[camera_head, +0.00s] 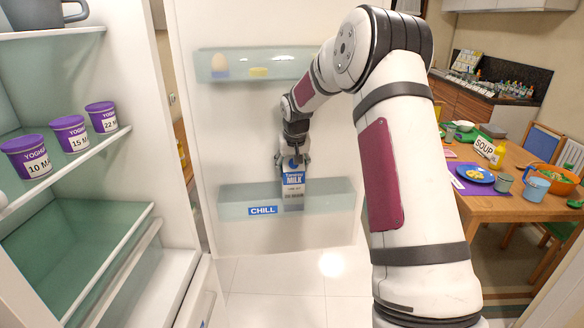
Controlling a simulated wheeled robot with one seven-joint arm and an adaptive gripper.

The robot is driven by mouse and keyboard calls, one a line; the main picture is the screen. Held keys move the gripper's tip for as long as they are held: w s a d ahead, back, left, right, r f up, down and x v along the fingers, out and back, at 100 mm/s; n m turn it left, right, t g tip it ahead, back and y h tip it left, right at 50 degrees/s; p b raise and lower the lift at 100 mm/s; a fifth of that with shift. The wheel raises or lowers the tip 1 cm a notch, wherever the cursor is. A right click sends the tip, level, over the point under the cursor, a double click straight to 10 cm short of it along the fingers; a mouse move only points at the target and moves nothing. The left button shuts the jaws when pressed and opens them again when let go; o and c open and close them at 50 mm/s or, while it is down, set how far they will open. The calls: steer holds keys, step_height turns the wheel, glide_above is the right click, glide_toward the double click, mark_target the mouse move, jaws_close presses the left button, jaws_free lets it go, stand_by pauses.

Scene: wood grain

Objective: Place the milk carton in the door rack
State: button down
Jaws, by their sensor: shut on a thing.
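The milk carton (293,182) is white and blue with a "MILK" label and stands about upright at the lower door rack (330,197). Its lower part shows through the rack's translucent greenish front, which carries a "CHILL" label. I cannot tell whether its base touches the rack floor. My gripper (293,162) is shut on the top of the carton, reaching down from above. The fingertips are small in this view and partly merge with the carton's top.
The open fridge door (230,150) has an upper rack (290,66) with an egg and a yellow item. Purple yoghurt tubs (68,135) stand on a fridge shelf at left. A laid wooden table (490,205) is at right. The lower rack looks clear on both sides of the carton.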

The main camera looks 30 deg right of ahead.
steer(key=shift+c, duration=2.4)
jaws_free()
steer(key=shift+f, duration=0.1)
steer(key=v, duration=1.2)
steer(key=shift+b, duration=0.4)
steer(key=s+a+r+n, duration=0.1)
steer(key=s+a+r, duration=0.3)
steer(key=s+a, duration=0.35)
steer(key=s+a+r+n, duration=0.1)
steer(key=s+a+r, duration=0.4)
steer(key=s+a, duration=0.25)
steer(key=s+a+f+n+y, duration=0.1)
steer(key=s+a+f, duration=0.1)
steer(key=s, duration=0.8)
steer(key=s+a+f+n+t, duration=0.1)
steer(key=s+a, duration=0.4)
steer(key=s, duration=0.6)
steer(key=shift+s+a+f+n+y, duration=0.15)
steer(key=shift+a+f+n+y, duration=0.2)
steer(key=shift+f, duration=0.45)
steer(key=shift+d, duration=0.1)
